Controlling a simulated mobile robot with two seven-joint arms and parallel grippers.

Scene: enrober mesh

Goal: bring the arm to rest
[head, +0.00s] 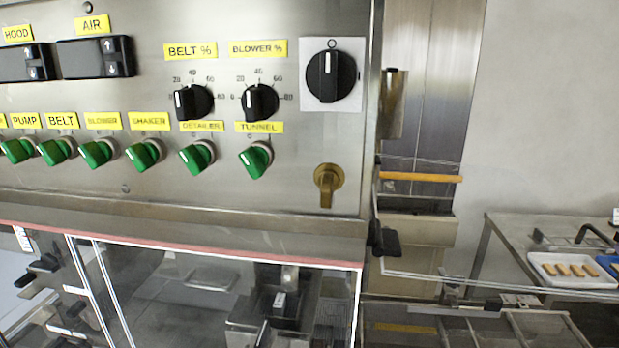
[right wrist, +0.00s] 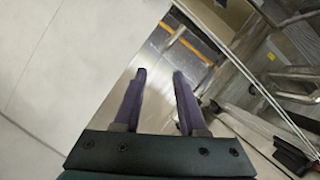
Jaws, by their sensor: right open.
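My right gripper (right wrist: 158,75) shows in the right wrist view, with its two dark purple fingers apart and nothing between them. Behind the fingers are a pale surface and metal machine parts. Neither of my grippers shows in the head view. The head view faces a steel control panel (head: 100,198) with yellow labels, a row of green switches (head: 143,154), two black dials and a larger black rotary switch (head: 331,76). A brass key-like handle (head: 328,185) sits at the panel's lower right, pointing down.
A glazed enclosure (head: 190,285) with a red upper edge lies below the panel. To the right, a steel table (head: 515,232) bears a white tray (head: 538,272) of several brown bars and part of a blue tray. Metal framework (right wrist: 290,80) stands right of the right gripper.

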